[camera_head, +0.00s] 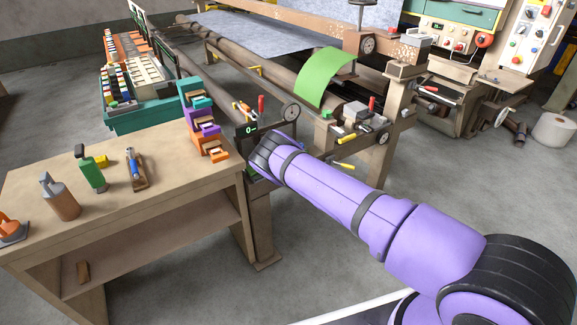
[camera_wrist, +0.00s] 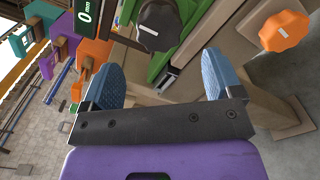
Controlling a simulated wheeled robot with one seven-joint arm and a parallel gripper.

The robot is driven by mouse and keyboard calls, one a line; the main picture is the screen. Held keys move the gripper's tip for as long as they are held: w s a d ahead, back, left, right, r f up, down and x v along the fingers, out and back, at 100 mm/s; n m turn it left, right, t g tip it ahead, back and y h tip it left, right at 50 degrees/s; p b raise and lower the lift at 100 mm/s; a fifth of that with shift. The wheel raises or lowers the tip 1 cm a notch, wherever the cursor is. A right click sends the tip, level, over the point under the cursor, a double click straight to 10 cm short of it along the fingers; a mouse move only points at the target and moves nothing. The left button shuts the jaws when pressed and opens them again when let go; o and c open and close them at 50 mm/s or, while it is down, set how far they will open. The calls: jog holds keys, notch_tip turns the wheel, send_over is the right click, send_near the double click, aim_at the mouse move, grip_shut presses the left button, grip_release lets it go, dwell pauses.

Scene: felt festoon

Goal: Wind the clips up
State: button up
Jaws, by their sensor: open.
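My gripper (camera_wrist: 161,76) is open and empty in the wrist view, its two blue pads wide apart. Ahead of it are a dark grey knob (camera_wrist: 160,24) and, to the right, an orange knob (camera_wrist: 284,31), each with a white mark. Neither knob is between the pads. A small display (camera_wrist: 86,15) reads 0 m; it also shows in the head view (camera_head: 251,129). Teal, purple and orange clamp-like blocks (camera_head: 204,130) stand at the bench corner; I cannot tell if these are the clips. In the head view my wrist hides the gripper and knobs.
A wooden bench (camera_head: 150,215) at left holds a grey-brown bottle (camera_head: 62,200), a green bottle (camera_head: 92,174) and a hand tool (camera_head: 136,170). The machine's frame (camera_head: 390,115) and rollers lie beyond, with a green sheet (camera_head: 323,78). Grey floor is clear at lower middle.

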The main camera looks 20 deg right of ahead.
jog(key=shift+v, duration=1.45)
